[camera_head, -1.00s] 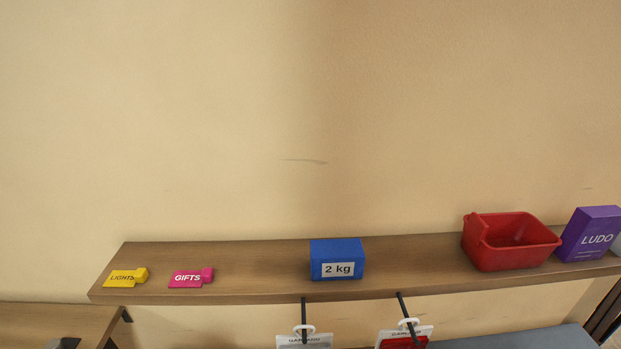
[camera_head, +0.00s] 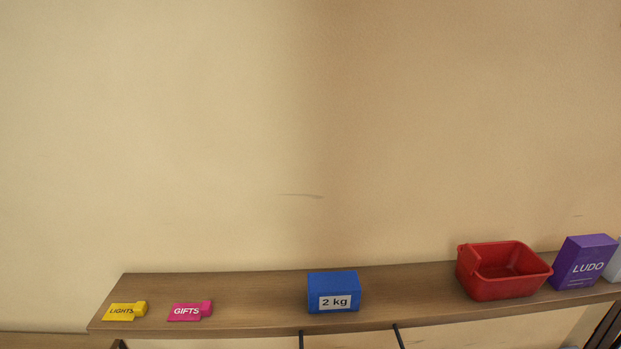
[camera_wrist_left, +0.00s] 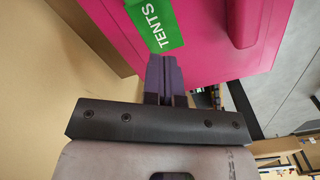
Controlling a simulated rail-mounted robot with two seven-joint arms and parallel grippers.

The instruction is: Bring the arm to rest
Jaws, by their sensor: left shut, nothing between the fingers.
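My left gripper (camera_wrist_left: 165,82) shows in the left wrist view, with its dark purple fingers together and nothing between them. Its fingertips are close to a pink case (camera_wrist_left: 215,45) with a green TENTS label (camera_wrist_left: 157,22); I cannot tell whether they touch it. No arm or gripper shows in the head view. My right gripper is in neither view.
In the head view a wooden shelf (camera_head: 240,290) carries a yellow LIGHTS tag (camera_head: 122,312), a pink GIFTS tag (camera_head: 188,311), a blue 2 kg block (camera_head: 333,289), an empty red bin (camera_head: 500,287) and a purple LUDO box (camera_head: 585,262). Bare wall is above.

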